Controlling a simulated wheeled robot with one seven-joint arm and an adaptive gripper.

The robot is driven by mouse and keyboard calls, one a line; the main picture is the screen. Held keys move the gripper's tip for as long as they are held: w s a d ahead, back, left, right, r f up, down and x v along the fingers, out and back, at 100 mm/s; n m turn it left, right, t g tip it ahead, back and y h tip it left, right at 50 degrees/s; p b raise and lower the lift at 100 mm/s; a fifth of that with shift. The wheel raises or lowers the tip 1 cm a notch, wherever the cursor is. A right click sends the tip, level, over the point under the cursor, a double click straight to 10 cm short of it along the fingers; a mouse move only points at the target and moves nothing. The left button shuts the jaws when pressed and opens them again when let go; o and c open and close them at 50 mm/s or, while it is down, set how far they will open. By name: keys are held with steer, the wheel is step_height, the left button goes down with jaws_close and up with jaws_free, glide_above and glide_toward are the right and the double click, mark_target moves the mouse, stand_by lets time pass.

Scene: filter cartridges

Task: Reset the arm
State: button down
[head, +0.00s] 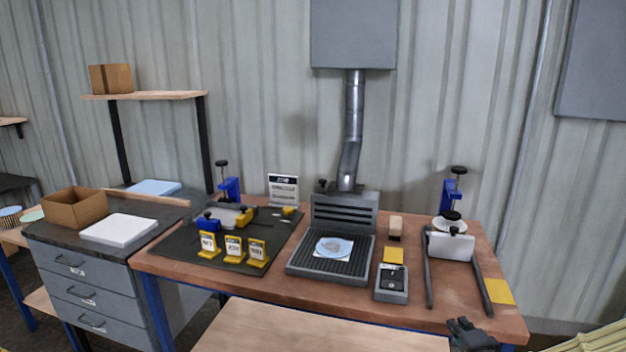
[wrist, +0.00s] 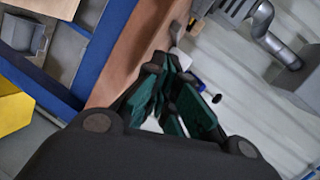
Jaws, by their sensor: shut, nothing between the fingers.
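My gripper (head: 470,332) is dark and sits at the front right edge of the workbench (head: 330,310) in the head view, low in the picture. In the wrist view its green-padded fingers (wrist: 168,82) are close together with nothing held between them. The wrist view is tilted and shows the bench edge running up behind the fingers. Most of my arm is out of the head view.
A fixture with a white block (head: 451,246) and dark rails stands at the bench's right. A grey vented unit (head: 330,265) with a pale disc stands mid-bench. Yellow tags (head: 233,250) and clamps stand on a dark mat (head: 180,254). A grey drawer cabinet (head: 85,290) is at left.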

steer(key=s+a+f+n+g+y+b, duration=0.1)
steer(key=s+a+f+n+g, duration=0.25)
steer(key=s+a+f, duration=0.4)
steer(key=s+a+f+n+g+y+b, duration=0.1)
steer(key=s+a+f+n+g+y, duration=0.25)
steer(key=s+f, duration=0.7)
steer(key=s+a+f+n+g+h+b, duration=0.1)
steer(key=s+a+f+n+g, duration=0.1)
steer(key=s+f+n+g, duration=0.2)
steer(key=s+a+f+n+g+h+b, duration=0.2)
steer(key=s+f, duration=0.9)
steer(key=s, duration=0.8)
steer(key=shift+n+g, duration=0.9)
steer(key=shift+n, duration=0.3)
